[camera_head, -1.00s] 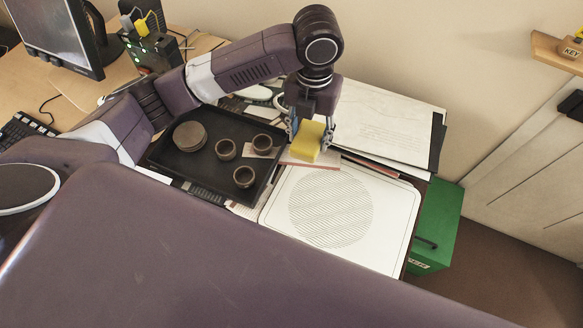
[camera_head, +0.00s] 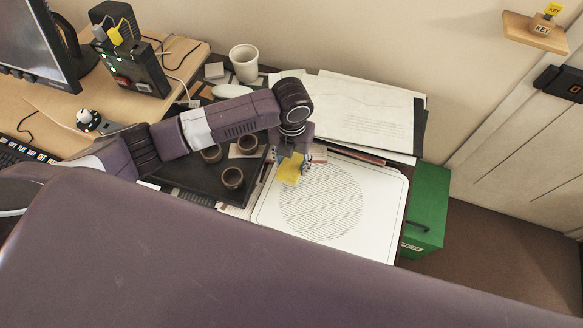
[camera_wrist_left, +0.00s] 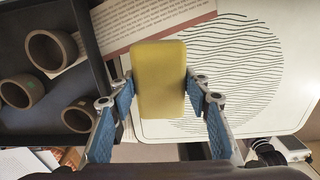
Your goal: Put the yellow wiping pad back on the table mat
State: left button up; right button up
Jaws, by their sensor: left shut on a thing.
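The yellow wiping pad (camera_head: 290,171) is held in my left gripper (camera_head: 291,163), which is shut on it. In the left wrist view the pad (camera_wrist_left: 158,80) sits between the two blue-lined fingers of the gripper (camera_wrist_left: 158,110). The white table mat (camera_head: 362,218), with a circle of wavy lines, lies on the table. The pad is over the mat's upper left part; how high it is above the mat I cannot tell. My right gripper is not in view.
A dark tray (camera_head: 196,196) with several brown cups (camera_head: 232,178) lies left of the mat. Papers (camera_head: 360,115) lie behind it. A white cup (camera_head: 244,62) stands at the back. A green cabinet (camera_head: 428,205) is at the right. Most of the mat is clear.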

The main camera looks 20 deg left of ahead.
aim_at(291, 169)
pick_arm(q)
notch_tip(291, 169, down, 4)
jog(key=shift+r, duration=0.1)
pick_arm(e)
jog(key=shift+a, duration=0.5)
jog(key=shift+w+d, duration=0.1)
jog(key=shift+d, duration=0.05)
pick_arm(q)
jog(key=o, duration=1)
jog(key=shift+o, duration=0.2)
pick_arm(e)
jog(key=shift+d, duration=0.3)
pick_arm(q)
jog(key=shift+r, duration=0.15)
notch_tip(291, 169, up, 10)
jog(key=shift+r, duration=0.9)
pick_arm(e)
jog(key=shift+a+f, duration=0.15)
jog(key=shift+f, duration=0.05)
